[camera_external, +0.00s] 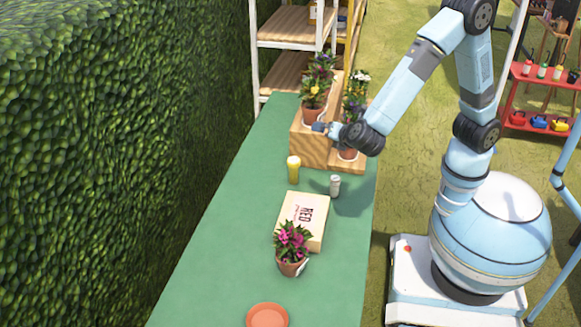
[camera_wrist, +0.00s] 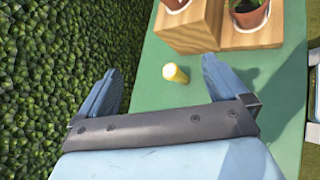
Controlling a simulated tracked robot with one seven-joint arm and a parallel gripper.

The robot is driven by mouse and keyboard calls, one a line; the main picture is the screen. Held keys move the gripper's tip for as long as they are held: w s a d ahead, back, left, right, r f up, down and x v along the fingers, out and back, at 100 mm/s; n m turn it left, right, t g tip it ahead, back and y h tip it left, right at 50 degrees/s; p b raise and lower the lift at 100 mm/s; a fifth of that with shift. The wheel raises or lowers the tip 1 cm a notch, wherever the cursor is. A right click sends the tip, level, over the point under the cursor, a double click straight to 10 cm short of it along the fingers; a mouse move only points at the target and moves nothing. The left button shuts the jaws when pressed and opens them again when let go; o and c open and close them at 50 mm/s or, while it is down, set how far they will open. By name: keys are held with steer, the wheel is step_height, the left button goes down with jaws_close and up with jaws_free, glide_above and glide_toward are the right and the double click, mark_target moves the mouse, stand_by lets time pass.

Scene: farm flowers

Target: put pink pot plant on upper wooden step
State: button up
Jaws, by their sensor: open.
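The pink-flowered pot plant (camera_external: 291,249) stands upright on the green table, close to the near end of a flat box, in the external view. It is not visible in the wrist view. The wooden step's upper level (camera_external: 310,146) is at the far part of the table, with a potted plant (camera_external: 315,92) on it. It also shows at the top of the wrist view (camera_wrist: 190,28). My gripper (camera_external: 322,127) is beside the upper step in the external view. In the wrist view my gripper (camera_wrist: 165,85) has its fingers spread with nothing between them.
The lower step (camera_wrist: 275,30) holds another potted plant (camera_external: 350,135). A yellow glass (camera_external: 293,169), a grey shaker (camera_external: 335,186) and a box marked RED (camera_external: 305,219) stand between steps and pink plant. An orange saucer (camera_external: 267,316) lies near. A hedge (camera_external: 110,130) borders the left.

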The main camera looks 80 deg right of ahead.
steer(key=s+d+r+m+g+y, duration=0.2)
steer(key=s+d+r+m, duration=0.3)
steer(key=d, duration=0.3)
steer(key=s+d+r+m+g+y, duration=0.2)
steer(key=s+d+r+m+g, duration=0.15)
steer(key=s+d, duration=0.35)
steer(key=s+d+r+m+t+y, duration=0.1)
steer(key=s+d+r+m+y, duration=0.1)
steer(key=s+m, duration=0.3)
steer(key=s+d+r+m+t+y, duration=0.2)
steer(key=s+d+r+m+y, duration=0.1)
steer(key=s, duration=0.7)
steer(key=shift+d+m+y, duration=0.4)
steer(key=shift+m+y, duration=0.1)
steer(key=shift+m, duration=0.75)
steer(key=shift+r+t, duration=0.1)
steer(key=shift+t, duration=0.15)
